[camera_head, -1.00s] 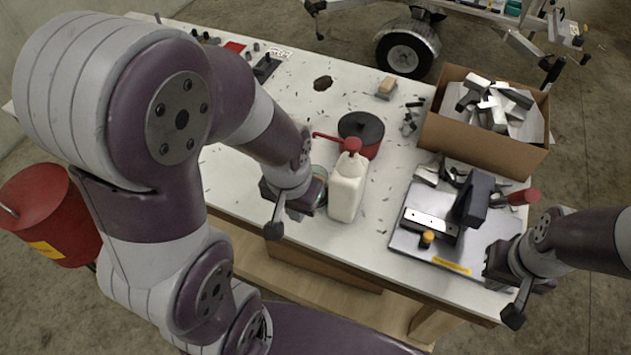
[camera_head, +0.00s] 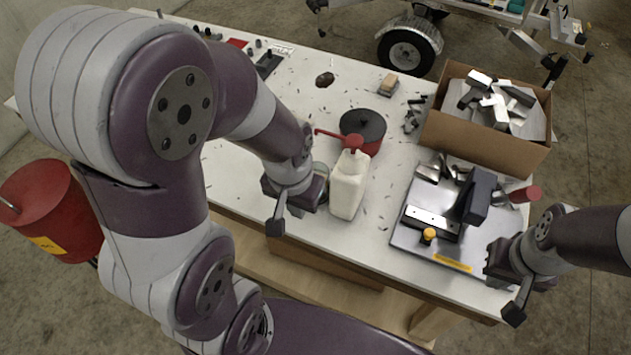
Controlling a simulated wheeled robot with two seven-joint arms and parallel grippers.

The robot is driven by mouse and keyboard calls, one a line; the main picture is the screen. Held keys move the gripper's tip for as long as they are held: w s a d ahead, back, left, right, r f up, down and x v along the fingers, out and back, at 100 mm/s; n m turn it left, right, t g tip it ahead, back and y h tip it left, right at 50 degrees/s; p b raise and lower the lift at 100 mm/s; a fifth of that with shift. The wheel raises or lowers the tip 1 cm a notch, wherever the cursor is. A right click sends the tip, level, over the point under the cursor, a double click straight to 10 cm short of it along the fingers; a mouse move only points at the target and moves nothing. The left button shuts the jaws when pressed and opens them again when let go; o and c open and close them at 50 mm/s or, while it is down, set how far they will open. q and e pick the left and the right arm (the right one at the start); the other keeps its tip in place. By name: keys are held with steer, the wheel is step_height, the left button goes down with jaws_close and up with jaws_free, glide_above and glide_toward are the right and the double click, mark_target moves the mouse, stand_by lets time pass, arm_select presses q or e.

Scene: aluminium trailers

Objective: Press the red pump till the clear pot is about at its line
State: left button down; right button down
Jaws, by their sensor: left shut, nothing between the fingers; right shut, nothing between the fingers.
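The red pump (camera_head: 353,143) tops a white bottle (camera_head: 347,188) that stands upright near the table's front edge. Its red spout points left. The clear pot (camera_head: 321,171) shows only as a rim and a bit of side behind my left gripper; its line and fill level are hidden. My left gripper (camera_head: 277,226) is shut and empty, pointing down in front of the pot, left of the bottle and apart from the pump. My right gripper (camera_head: 513,312) is shut and empty near the table's front right corner, beside the grey machine.
A dark-lidded red pot (camera_head: 363,130) stands just behind the bottle. A grey machine plate (camera_head: 405,236) with a red-ended handle lies at right. A cardboard box (camera_head: 485,144) of metal offcuts stands behind it. A brush (camera_head: 388,84) and shavings lie on the white table (camera_head: 300,115).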

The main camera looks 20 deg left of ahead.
stand_by(0.8)
arm_select(q)
step_height(320, 180, up, 14)
steer(key=n+t+h+p, duration=0.4)
steer(key=n+t+p, duration=0.4)
steer(key=n, duration=1.4)
glide_above(352, 141)
steer(key=p, duration=0.1)
steer(key=shift+f+g, duration=0.15)
steer(key=shift+g, duration=0.45)
step_height(352, 141, down, 8)
steer(key=b, duration=0.7)
steer(key=shift+f+b, duration=0.4)
steer(key=shift+b, duration=0.05)
